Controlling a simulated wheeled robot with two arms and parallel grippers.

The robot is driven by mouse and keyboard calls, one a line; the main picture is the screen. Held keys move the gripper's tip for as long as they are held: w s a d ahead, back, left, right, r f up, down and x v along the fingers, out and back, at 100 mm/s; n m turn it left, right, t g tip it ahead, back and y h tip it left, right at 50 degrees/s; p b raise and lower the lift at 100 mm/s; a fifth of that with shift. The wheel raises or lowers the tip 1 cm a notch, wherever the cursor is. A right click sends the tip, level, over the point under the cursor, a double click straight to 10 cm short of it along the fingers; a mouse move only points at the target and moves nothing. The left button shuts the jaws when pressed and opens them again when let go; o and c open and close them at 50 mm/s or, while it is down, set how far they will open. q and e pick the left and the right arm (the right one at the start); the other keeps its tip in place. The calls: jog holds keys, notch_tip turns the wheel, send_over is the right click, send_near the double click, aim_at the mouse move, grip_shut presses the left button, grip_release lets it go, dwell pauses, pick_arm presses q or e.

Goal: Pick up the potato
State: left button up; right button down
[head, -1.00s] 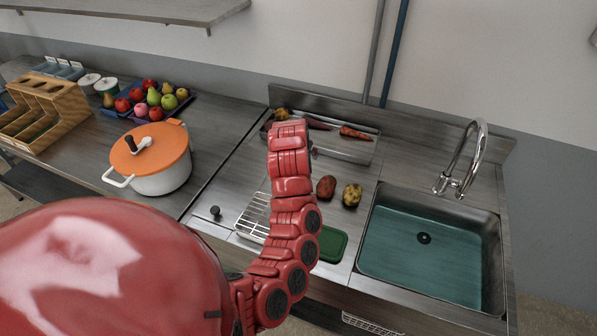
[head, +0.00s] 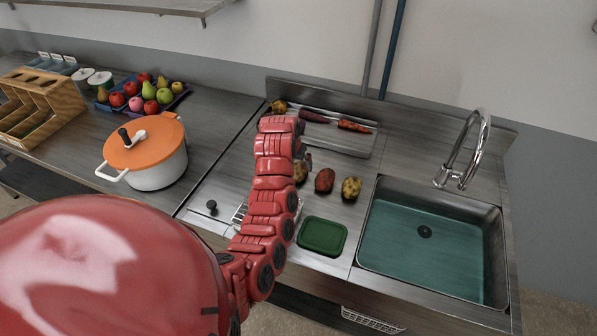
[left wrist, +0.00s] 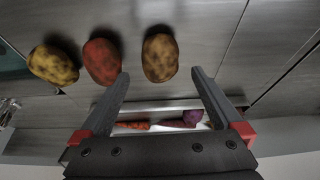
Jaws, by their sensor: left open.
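Three potato-like vegetables lie in a row on the steel counter left of the sink: a brown potato (head: 301,172), a reddish one (head: 324,181) and a yellowish, spotted one (head: 351,188). In the left wrist view the brown potato (left wrist: 160,54) lies ahead of my left gripper (left wrist: 158,76), lined up with the gap between its fingers. The reddish one (left wrist: 102,61) and the yellowish one (left wrist: 53,66) are to its left. My left gripper is open with nothing between its fingers. In the head view my arm hides most of it. My right gripper is not in view.
A shallow steel tray (head: 352,147) with carrots and other vegetables stands behind the row. A green tray (head: 322,236) lies in front. The sink (head: 430,245) is to the right. An orange-lidded pot (head: 150,160) and a fruit tray (head: 125,108) stand left.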

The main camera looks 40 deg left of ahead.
aim_at(298, 169)
pick_arm(q)
jog(key=shift+w+f, duration=0.1)
jog(key=shift+f, duration=0.35)
jog(key=shift+w+f+p, duration=0.3)
jog(key=shift+f+p, duration=0.3)
jog(key=shift+p, duration=0.3)
jog(key=shift+w+a+f+p, duration=0.2)
jog(key=shift+w+f+p, duration=0.05)
jog(key=shift+f+p, duration=0.4)
jog(key=shift+p+x, duration=0.35)
jog(key=shift+x, duration=1)
jog(key=c, duration=1.4)
jog(key=shift+r, duration=0.15)
